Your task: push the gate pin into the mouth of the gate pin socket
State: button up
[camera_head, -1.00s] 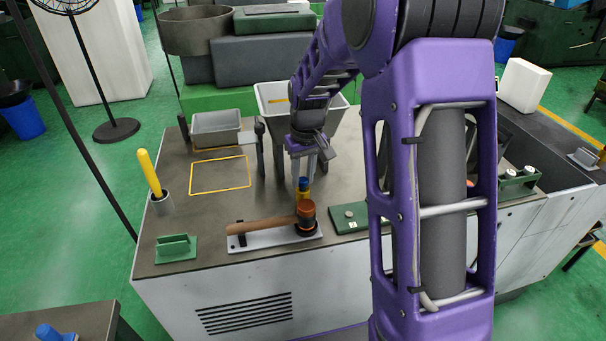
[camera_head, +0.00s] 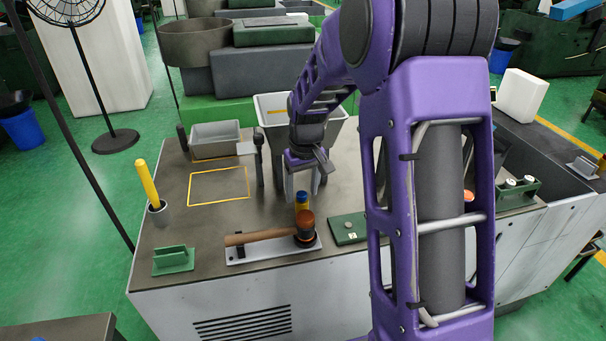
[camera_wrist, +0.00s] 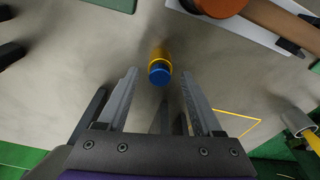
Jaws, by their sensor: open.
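A small yellow cylinder with a blue end (camera_head: 302,202), possibly the gate pin, stands on the bench behind the mallet. In the wrist view it (camera_wrist: 160,65) is at the mouth of my gripper (camera_wrist: 159,80), its blue end towards me, with a visible gap to each finger. My gripper (camera_head: 304,194) is open, pointing down. A long yellow rod (camera_head: 146,183) leans in a grey cup (camera_head: 157,208) at the bench's left edge; the wrist view shows the cup (camera_wrist: 297,119) too. Which thing is the gate pin socket I cannot tell.
A mallet (camera_head: 268,237) lies on a pale plate in front. A green block (camera_head: 173,260) is at the left front, a green plate (camera_head: 348,229) to the right. Grey bins (camera_head: 215,138) stand behind. The yellow-outlined square (camera_head: 218,185) is empty.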

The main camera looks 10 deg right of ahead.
aim_at(302, 194)
notch_tip(302, 194, up, 17)
jog(key=s+p, duration=0.2)
jog(key=shift+d+p, duration=0.25)
jog(key=shift+p, duration=0.1)
jog(key=shift+c, duration=1.2)
jog(key=shift+w+f+p, duration=0.15)
jog(key=shift+f+p, duration=0.1)
jog(key=shift+p, duration=0.05)
jog(key=shift+c, duration=1.2)
jog(key=shift+m+g, duration=0.4)
jog(key=shift+g, duration=0.3)
jog(key=f+p, duration=0.1)
jog(key=f, duration=0.1)
jog(key=w+f+p, duration=0.1)
jog(key=f, duration=0.2)
jog(key=w+f+p, duration=0.1)
jog(key=f, duration=0.2)
jog(key=shift+a, duration=0.2)
grip_shut()
jog(key=shift+f+b, duration=2.1)
jog(key=shift+f, duration=1.25)
